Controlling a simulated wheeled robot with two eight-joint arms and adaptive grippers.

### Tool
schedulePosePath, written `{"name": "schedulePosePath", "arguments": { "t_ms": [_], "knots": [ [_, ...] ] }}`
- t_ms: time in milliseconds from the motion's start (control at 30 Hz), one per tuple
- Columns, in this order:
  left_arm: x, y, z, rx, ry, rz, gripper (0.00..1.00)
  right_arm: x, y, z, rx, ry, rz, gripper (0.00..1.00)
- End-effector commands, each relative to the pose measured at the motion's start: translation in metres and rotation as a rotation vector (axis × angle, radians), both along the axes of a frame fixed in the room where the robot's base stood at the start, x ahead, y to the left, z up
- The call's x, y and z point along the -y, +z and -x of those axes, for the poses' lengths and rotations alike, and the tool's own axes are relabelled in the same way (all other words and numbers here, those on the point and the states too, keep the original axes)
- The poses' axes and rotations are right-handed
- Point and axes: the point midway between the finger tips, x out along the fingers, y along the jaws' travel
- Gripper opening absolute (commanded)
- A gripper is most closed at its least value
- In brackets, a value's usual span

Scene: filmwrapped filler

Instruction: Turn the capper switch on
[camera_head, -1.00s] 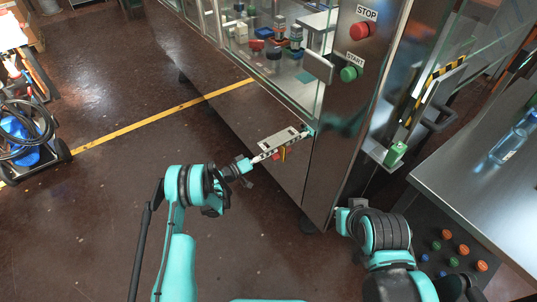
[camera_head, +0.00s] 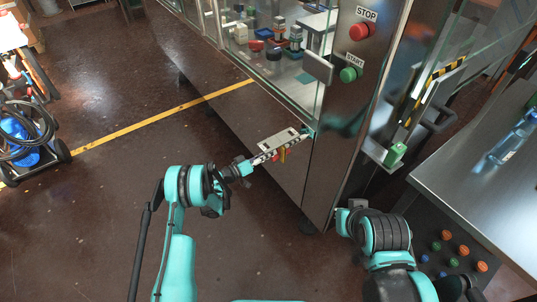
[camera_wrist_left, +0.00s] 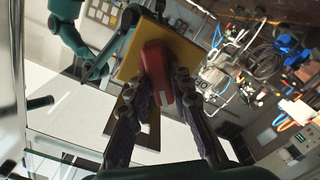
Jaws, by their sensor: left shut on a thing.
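The capper switch is a red knob (camera_wrist_left: 157,68) on a yellow plate (camera_wrist_left: 185,52), large in the left wrist view. In the head view its red and yellow parts (camera_head: 283,155) show small, below a light panel on the machine's lower front. My left gripper (camera_wrist_left: 170,97) has its two dark fingers on either side of the red knob and is shut on it. In the head view the left gripper (camera_head: 264,157) reaches the switch from the left. My right arm is at the lower right beside the machine's corner; its fingers cannot be made out.
The machine's steel post carries a red STOP button (camera_head: 361,31) and a green START button (camera_head: 351,74). A steel table (camera_head: 450,165) stands at the right with a clear bottle (camera_head: 512,140). A cart with hoses (camera_head: 30,130) stands at the left. The floor between is clear.

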Motion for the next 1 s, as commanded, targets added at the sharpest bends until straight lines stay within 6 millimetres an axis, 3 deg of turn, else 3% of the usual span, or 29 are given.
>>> {"name": "schedulePosePath", "arguments": {
  "t_ms": [600, 1000],
  "knots": [
    [0.001, 0.0003, 0.0015, 0.434, 0.0, -0.317, 0.0, 0.0, -0.0001, 0.0, 0.0, 0.0, 0.0, 0.0],
    [0.0014, 0.0004, 0.002, 0.566, 0.0, -0.412, 0.0, 0.0, -0.0001, 0.0, 0.0, 0.0, 0.0, 0.0]
  ]
}}
